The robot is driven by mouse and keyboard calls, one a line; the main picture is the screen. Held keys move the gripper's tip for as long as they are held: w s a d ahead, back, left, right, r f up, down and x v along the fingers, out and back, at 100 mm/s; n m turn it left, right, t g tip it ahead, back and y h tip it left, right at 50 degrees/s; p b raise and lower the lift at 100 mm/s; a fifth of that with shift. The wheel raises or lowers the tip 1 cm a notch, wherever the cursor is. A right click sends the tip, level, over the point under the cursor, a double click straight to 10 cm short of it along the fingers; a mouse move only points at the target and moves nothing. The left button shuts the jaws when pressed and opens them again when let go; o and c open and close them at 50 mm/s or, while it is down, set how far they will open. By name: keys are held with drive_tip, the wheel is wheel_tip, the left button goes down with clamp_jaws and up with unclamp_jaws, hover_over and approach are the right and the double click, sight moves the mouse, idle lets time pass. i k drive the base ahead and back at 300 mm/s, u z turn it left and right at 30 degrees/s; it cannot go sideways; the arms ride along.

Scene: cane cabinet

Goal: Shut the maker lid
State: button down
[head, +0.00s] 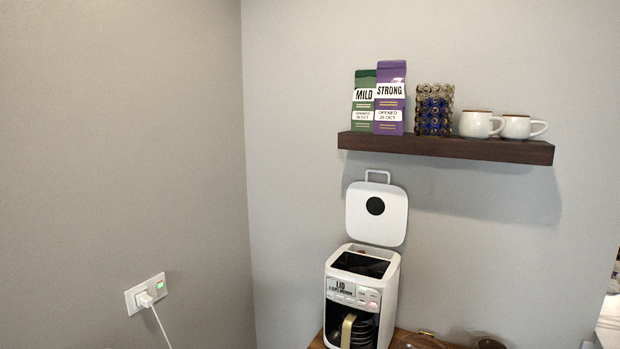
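The white coffee maker (390,300) stands on a wooden surface at the bottom middle of the head view. Its white lid (376,228) is open and stands upright behind the maker's top, against the wall side. The lid has a black round spot in its middle and a loop handle (377,173) on its upper edge. The dark inside of the maker (361,264) shows from above. A carafe with a gold-coloured handle (348,329) sits in the maker's front. My gripper is not in view.
A dark shelf (445,147) above holds a green bag (363,101), a purple bag (390,97), a pod holder (434,109) and two white mugs (480,124). A plugged wall socket (147,294) is at left. Glassy items (424,341) stand right of the maker.

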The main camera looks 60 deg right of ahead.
sight(377, 213)
drive_tip(key=z, duration=3.65)
drive_tip(key=k, duration=1.1)
drive_tip(key=u, duration=0.9)
drive_tip(key=i, duration=1)
